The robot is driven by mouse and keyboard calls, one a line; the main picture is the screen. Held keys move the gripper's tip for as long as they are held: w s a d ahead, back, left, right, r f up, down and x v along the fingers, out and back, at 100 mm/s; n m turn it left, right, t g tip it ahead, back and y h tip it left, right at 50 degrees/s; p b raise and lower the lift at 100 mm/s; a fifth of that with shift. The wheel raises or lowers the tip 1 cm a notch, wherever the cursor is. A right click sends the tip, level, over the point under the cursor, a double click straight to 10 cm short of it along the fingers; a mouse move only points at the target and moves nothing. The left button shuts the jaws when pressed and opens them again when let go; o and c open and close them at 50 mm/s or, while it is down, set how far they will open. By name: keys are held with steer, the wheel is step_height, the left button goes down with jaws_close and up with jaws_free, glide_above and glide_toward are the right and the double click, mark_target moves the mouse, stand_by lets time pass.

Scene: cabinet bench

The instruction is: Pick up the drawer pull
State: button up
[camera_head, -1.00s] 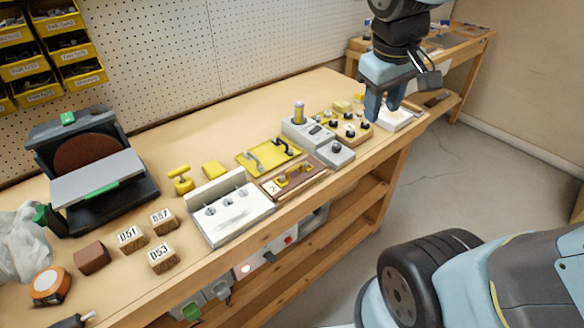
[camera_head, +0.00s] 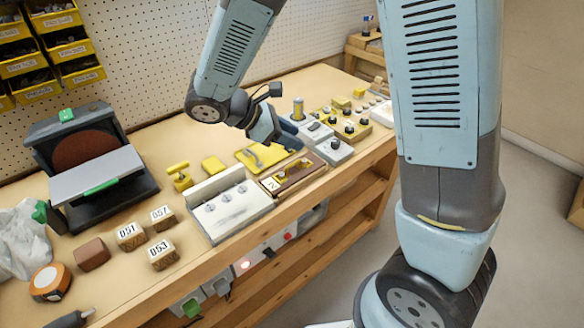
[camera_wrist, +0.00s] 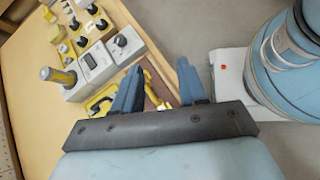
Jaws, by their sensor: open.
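A yellow drawer pull (camera_head: 292,173) lies on a brown board (camera_head: 318,169) marked with a 2, near the front edge of the bench. A grey pull (camera_head: 254,158) lies on a yellow tray (camera_head: 243,152) behind it; my gripper hides part of that tray. My gripper (camera_head: 284,137) is open above the tray and board area, pointing down. In the wrist view my open gripper (camera_wrist: 158,82) has its two blue fingers apart, with part of the yellow pull (camera_wrist: 156,87) and the brown board seen between and beyond them. No contact is visible.
Grey boxes (camera_head: 333,150) with knobs and an upright yellow-topped cylinder (camera_head: 298,110) stand right of the tray. A white panel (camera_head: 232,213) with several knobs is to the left. Numbered blocks (camera_head: 131,236) and a sander (camera_head: 92,165) are further left.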

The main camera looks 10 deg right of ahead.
mark_target(290, 165)
steer(key=a+f+n+t, duration=0.1)
steer(key=a+f+n, duration=0.1)
steer(key=a+f, duration=0.1)
steer(key=a+f+n+t+h, duration=0.1)
steer(key=a+f+n+t, duration=0.1)
steer(key=a+f, duration=0.1)
steer(key=a+f+n+t, duration=0.1)
steer(key=a+f+n, duration=0.2)
steer(key=a, duration=0.1)
steer(key=shift+s+a+t+h, duration=0.25)
steer(key=shift+s+t+h, duration=0.05)
steer(key=shift+s+h, duration=0.1)
steer(key=shift+w+d+f, duration=0.1)
steer(key=shift+w+f, duration=0.05)
steer(key=x, duration=1.3)
steer(key=shift+d+f, duration=0.15)
steer(key=shift+f, duration=0.05)
jaws_close()
